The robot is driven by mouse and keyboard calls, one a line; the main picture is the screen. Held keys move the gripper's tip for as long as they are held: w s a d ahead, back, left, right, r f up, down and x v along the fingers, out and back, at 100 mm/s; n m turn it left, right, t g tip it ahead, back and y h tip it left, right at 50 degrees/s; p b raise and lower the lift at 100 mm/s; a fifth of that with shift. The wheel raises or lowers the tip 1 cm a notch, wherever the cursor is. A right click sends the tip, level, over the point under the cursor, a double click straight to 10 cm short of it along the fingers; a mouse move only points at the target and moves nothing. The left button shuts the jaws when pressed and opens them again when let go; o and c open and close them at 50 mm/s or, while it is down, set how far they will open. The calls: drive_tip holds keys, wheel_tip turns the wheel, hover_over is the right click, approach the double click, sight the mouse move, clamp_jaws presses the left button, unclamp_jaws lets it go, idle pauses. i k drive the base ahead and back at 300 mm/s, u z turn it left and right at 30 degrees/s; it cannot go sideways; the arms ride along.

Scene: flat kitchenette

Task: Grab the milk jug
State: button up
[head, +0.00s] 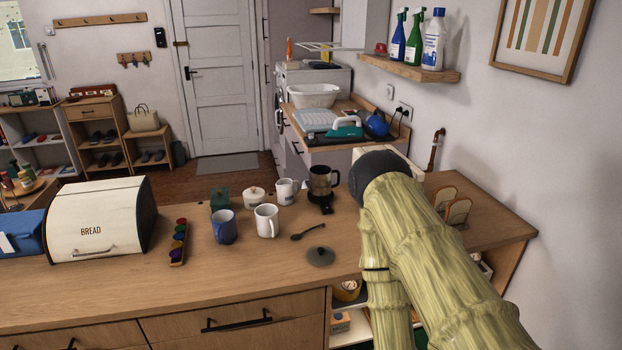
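No vessel on the wooden counter (110,295) can be told for certain as the milk jug. A small whitish jug-like vessel (286,191) stands at the back, between a lidded white pot (254,198) and a dark glass pot (322,184). A white mug (266,221) stands in front of it, and a blue mug (223,227) is to the left. My arm, in a pale yellow-green ribbed sleeve, rises from the lower right over the counter's right part. My gripper does not show; the arm's far end is turned away.
A spoon (309,231) and a grey round lid (320,256) lie in front of the dark pot. A row of coloured capsules (179,242), a green box (220,199) and a bread box (98,220) are further left. A toast rack (457,210) stands right of my arm.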

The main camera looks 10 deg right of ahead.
sight(285, 193)
drive_tip(key=u, duration=0.05)
drive_tip(key=k, duration=0.45)
drive_tip(key=z, duration=0.6)
drive_tip(key=i, duration=0.75)
drive_tip(key=u, duration=0.45)
drive_tip(key=i, duration=0.7)
drive_tip(key=u, duration=0.6)
